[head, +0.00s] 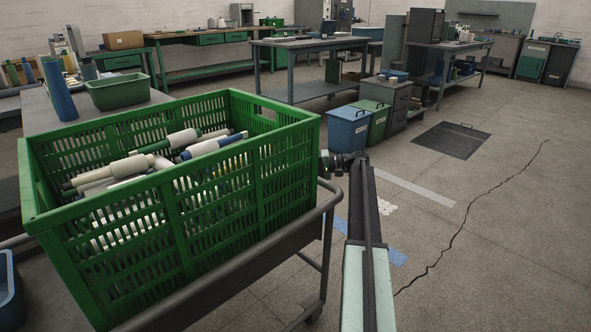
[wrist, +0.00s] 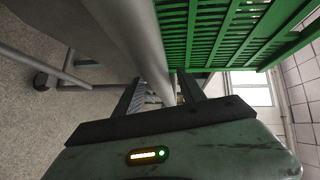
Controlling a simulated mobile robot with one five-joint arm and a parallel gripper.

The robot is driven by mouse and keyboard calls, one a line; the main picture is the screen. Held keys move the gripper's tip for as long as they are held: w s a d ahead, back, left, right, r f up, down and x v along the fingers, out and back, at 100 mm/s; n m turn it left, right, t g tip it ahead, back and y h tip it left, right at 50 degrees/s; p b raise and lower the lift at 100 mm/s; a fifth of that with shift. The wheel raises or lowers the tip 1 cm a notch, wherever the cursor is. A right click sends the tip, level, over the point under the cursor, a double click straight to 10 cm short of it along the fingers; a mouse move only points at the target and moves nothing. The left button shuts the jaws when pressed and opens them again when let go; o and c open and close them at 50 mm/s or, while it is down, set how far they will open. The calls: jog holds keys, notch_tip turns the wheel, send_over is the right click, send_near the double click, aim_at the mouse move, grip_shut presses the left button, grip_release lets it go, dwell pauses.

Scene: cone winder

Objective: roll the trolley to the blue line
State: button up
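The trolley stands in the left foreground of the head view, with a grey tube rail (head: 255,253) around its top. A green slatted crate (head: 215,200) on it holds several white, green and blue cones and tubes. A blue line (head: 396,256) lies on the floor right of the trolley, partly hidden behind my arm. My gripper (head: 333,163) is at the trolley's right rail corner. In the wrist view, my gripper (wrist: 160,92) has its fingers spread, with the grey tube (wrist: 148,50) running between them. The ribbed inner face of the left finger shows, apart from the tube.
A pale grey strip (head: 415,187) and white dots lie on the floor beyond the blue line. Blue (head: 348,128) and green bins stand by a drawer unit. A crack crosses the open floor at right. Workbenches line the back.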

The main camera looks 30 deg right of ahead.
jog(key=shift+d+r, duration=0.1)
jog(key=shift+d, duration=0.1)
jog(key=f+p+v, duration=0.1)
jog(key=v, duration=0.6)
jog(key=shift+s+r, duration=0.15)
jog(key=shift+r, duration=0.3)
jog(key=shift+d, duration=0.1)
